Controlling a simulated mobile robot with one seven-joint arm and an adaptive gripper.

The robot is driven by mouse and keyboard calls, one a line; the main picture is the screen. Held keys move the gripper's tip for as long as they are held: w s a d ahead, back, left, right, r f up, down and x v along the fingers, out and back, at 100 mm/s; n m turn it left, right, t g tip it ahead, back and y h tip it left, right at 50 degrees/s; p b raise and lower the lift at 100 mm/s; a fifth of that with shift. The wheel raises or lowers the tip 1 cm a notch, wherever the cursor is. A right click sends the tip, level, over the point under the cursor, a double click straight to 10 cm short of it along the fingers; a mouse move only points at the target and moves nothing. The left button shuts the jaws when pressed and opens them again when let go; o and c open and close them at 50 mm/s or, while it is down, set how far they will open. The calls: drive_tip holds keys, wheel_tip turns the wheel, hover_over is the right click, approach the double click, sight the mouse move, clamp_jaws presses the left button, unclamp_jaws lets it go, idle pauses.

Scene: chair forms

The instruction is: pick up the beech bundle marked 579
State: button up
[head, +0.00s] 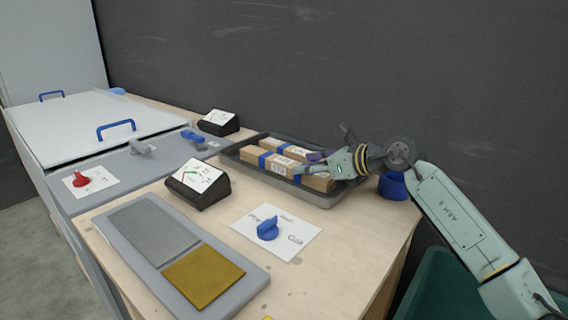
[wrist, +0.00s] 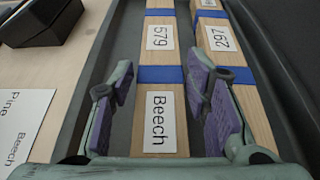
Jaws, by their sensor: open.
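The beech bundle marked 579 (wrist: 160,80) lies in a dark grey tray, with blue bands around it and white labels reading 579 and Beech. In the head view it is the nearer bundle (head: 252,158) in the tray. My gripper (wrist: 168,100) is open, with one purple-padded finger at each side of this bundle; I cannot tell whether the pads touch it. The right finger is in the space beside the second bundle, marked 297 (wrist: 221,40). In the head view my gripper (head: 318,165) is low over the right part of the tray.
The tray (head: 325,200) has a raised rim. A dark wall rises behind the table. A green bin (head: 445,285) is at lower right.

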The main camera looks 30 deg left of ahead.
drive_tip(key=shift+x, duration=1.15)
drive_tip(key=shift+c, duration=0.4)
clamp_jaws()
